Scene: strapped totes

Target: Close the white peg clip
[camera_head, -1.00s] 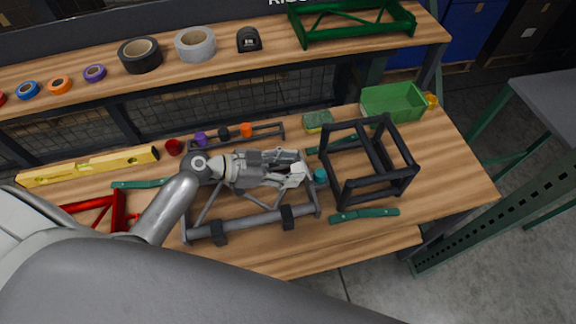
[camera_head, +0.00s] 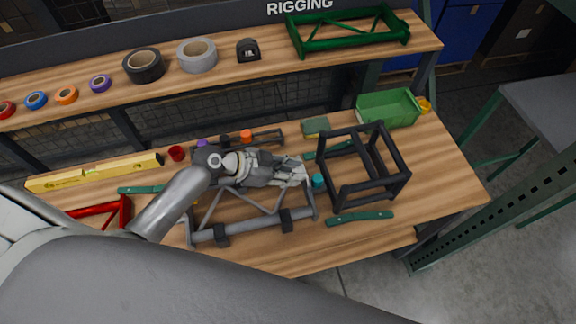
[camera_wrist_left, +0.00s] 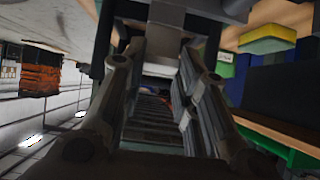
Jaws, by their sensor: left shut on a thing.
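My left gripper (camera_head: 297,171) reaches in from the left over the grey tube frame (camera_head: 255,226) on the bench. Its fingers are closed at the frame's upper right corner. The white peg clip (camera_head: 299,177) shows only as a small pale patch at the fingertips; the fingers hide most of it, and I cannot tell whether it is open or closed. In the left wrist view, the fingers (camera_wrist_left: 160,75) are close around a pale piece. My right gripper is not in view.
A black cube frame (camera_head: 335,185) stands just right of the gripper, with a teal cap (camera_head: 318,181) between. Green bars (camera_head: 360,218), a green bin (camera_head: 388,108), a sponge (camera_head: 316,126) and a yellow level (camera_head: 95,172) lie around.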

